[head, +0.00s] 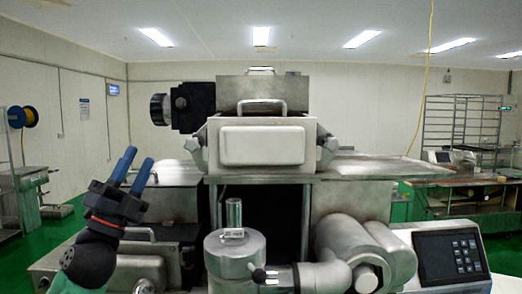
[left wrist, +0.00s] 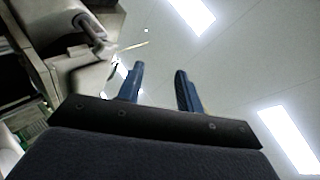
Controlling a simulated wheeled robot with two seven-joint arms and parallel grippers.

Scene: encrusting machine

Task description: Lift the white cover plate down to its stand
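A pale, rounded rectangular plate (head: 262,146), which looks like the white cover plate, sits on the front of the machine's upper box, with a handle (head: 262,106) above it. My left gripper (head: 138,156) is raised to the left of the machine, fingers pointing up, apart from the plate. Its two blue fingers also show in the left wrist view (left wrist: 160,72); they are spread with nothing between them. I cannot make out which surface is the stand. My right gripper is not in view.
A metal cylinder (head: 235,256) with a clear tube on it stands before the machine. A large round metal housing (head: 350,250) and a keypad panel (head: 452,256) are at lower right. A flat metal shelf (head: 385,167) extends right. Open air surrounds my left gripper.

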